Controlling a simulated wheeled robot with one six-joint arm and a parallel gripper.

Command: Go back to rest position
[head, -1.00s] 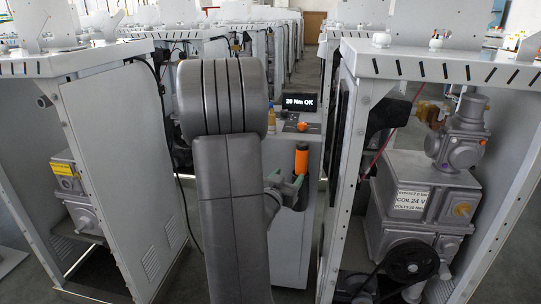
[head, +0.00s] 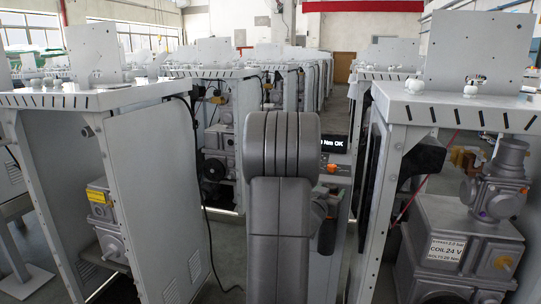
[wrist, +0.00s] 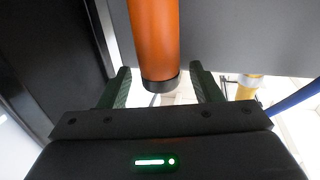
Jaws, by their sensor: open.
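My gripper (wrist: 164,74) is open in the wrist view, with its two dark green fingers apart. An orange cylindrical tool (wrist: 155,40) with a black end ring stands just beyond the fingers, in line with the gap; no finger visibly touches it. In the head view my arm rises in the middle and hides much of the gripper. A dark part (head: 327,236) shows beside the arm, too dim to tell apart. A small display (head: 333,143) reading "Nm OK" is partly hidden behind my arm.
Grey dispenser frames stand close at the left (head: 150,190) and right (head: 375,180), with open fronts. The right one holds a grey pump unit (head: 460,250). More frames stand in rows behind. A narrow aisle lies between them.

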